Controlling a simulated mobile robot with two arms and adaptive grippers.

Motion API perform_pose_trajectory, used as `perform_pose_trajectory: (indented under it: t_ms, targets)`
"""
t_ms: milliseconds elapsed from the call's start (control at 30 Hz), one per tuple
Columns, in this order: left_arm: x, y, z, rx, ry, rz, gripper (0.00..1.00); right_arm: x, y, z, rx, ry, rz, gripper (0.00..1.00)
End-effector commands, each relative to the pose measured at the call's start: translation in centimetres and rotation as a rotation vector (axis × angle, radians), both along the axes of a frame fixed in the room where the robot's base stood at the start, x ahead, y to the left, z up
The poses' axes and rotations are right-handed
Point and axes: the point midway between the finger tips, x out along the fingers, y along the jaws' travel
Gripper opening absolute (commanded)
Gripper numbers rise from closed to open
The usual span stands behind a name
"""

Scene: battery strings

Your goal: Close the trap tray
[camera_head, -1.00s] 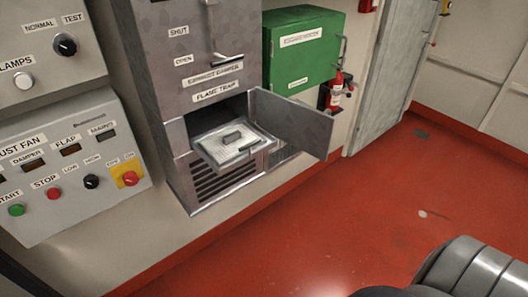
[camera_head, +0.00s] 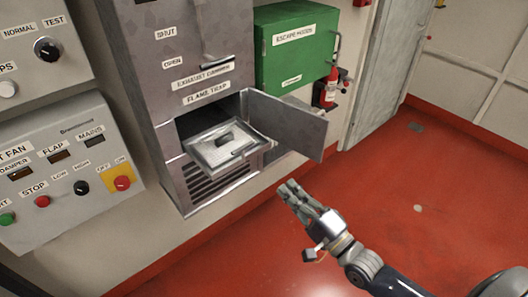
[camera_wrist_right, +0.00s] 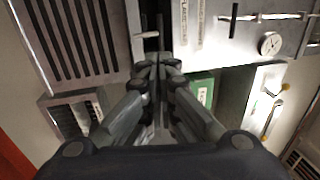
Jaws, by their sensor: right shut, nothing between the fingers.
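The trap's grey door (camera_head: 290,122) stands swung open to the right of the tray. My right gripper (camera_head: 287,190) is in front of the cabinet, below and right of the tray, apart from it, with its fingers pointing up and left. In the right wrist view its fingers (camera_wrist_right: 158,66) are together with nothing between them. I cannot make out the tray surely in that view. My left gripper is not in view.
A fan control panel (camera_head: 65,165) with buttons is left of the cabinet (camera_head: 185,50). A green box (camera_head: 297,47) and a red fire extinguisher (camera_head: 329,90) are on the wall to the right. The red floor (camera_head: 420,170) is clear.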

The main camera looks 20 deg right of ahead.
Motion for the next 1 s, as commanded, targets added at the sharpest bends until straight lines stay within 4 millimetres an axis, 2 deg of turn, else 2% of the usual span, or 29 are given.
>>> perform_pose_trajectory:
  t_ms: [167, 800, 1000]
  targets:
    - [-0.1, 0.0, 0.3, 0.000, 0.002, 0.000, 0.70, 1.2, 0.4, 0.6, 0.005, -0.007, 0.001, 0.00]
    - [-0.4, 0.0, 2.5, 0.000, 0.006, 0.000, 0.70, 10.7, 3.9, 2.7, 0.003, -0.004, 0.000, 0.00]
    - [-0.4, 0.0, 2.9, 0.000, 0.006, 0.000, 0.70, 12.4, 4.5, 2.9, 0.001, -0.004, 0.001, 0.00]
